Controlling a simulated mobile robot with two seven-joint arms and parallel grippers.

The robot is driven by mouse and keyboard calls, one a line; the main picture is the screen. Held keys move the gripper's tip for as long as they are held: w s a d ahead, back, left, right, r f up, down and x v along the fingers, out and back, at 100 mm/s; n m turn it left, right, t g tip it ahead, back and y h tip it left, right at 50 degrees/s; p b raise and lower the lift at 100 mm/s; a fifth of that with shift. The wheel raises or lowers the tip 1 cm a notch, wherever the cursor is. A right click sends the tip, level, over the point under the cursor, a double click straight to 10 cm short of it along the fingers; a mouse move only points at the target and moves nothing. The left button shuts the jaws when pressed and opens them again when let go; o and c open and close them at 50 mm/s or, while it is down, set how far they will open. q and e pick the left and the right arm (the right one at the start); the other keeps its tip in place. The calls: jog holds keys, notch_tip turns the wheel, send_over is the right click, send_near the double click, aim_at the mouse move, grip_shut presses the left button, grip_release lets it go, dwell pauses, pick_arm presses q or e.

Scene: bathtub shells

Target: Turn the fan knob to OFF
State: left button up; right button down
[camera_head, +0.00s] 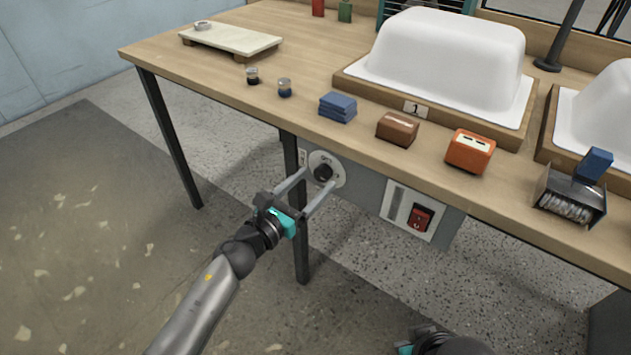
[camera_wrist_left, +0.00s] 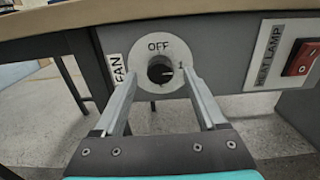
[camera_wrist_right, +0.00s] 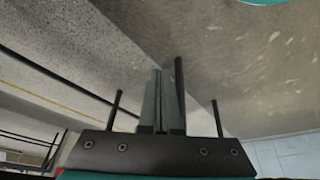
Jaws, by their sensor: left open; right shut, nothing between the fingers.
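The black fan knob (camera_head: 323,173) sits on a round white dial on the grey panel under the table's front edge. In the left wrist view the knob (camera_wrist_left: 160,70) has OFF printed above it and a 1 at its right. Its small light mark appears to point right, toward the 1. My left gripper (camera_head: 319,178) is open, its fingers on either side of the knob; I cannot tell whether they touch it. My right gripper (camera_wrist_right: 161,73) is shut and empty, low and away from the panel; its wrist part shows at the bottom of the head view.
A heat lamp switch, a red rocker (camera_head: 420,217), is right of the knob. The table (camera_head: 290,40) overhangs the panel, and a dark leg stands by the dial.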

pick_arm(q)
jog(key=shift+w+d, duration=0.45)
jog(key=shift+w, duration=0.15)
grip_shut()
dwell(0.3)
